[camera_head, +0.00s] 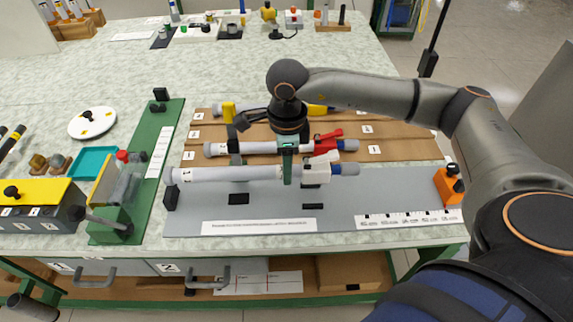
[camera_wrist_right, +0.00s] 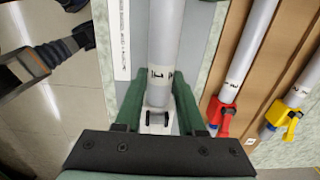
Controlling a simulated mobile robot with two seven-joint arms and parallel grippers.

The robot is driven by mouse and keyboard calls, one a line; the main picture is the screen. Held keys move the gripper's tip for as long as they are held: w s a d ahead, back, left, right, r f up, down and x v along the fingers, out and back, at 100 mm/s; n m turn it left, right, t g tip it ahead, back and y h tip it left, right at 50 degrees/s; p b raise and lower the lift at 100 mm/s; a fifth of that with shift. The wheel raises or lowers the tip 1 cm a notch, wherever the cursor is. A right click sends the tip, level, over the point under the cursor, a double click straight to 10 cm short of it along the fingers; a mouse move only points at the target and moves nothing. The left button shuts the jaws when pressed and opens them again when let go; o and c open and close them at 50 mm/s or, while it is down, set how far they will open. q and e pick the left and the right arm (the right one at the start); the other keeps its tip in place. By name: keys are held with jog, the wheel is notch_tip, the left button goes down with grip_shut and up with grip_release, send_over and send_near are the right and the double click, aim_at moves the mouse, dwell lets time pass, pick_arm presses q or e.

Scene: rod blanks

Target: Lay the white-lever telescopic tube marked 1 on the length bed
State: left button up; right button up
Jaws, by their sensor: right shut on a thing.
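The white-lever tube (camera_head: 230,173) is a long pale tube with a white lever block (camera_head: 316,172) and blue end. Its mark 1 shows in the right wrist view (camera_wrist_right: 158,73). My right gripper (camera_head: 288,172) is shut around it beside the lever, and the tube lies roughly level, left to right. It is over the rear part of the grey length bed (camera_head: 340,205); I cannot tell whether it touches the bed. The bed has a black block (camera_head: 170,198) at its left end and an orange stop (camera_head: 449,186) at its right. My left gripper is not in the head view.
Behind the bed, a brown rack (camera_head: 400,148) holds a red-lever tube (camera_head: 260,149) and a yellow-lever tube (camera_head: 262,107). A green board (camera_head: 150,200) with a clamp fixture stands left of the bed. A teal tray (camera_head: 78,165) lies further left. The table behind the rack has free room.

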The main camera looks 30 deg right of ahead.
jog(key=shift+f+b, duration=0.35)
jog(key=shift+b, duration=0.15)
notch_tip(320, 180, down, 4)
jog(key=b, duration=0.3)
jog(key=shift+f+b, duration=0.4)
jog(key=shift+b, duration=0.2)
jog(key=shift+f, duration=0.3)
jog(key=shift+f+b, duration=0.4)
jog(key=shift+b, duration=0.2)
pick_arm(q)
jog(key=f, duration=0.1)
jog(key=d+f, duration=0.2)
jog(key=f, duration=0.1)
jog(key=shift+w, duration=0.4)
pick_arm(e)
jog(key=shift+f, duration=0.1)
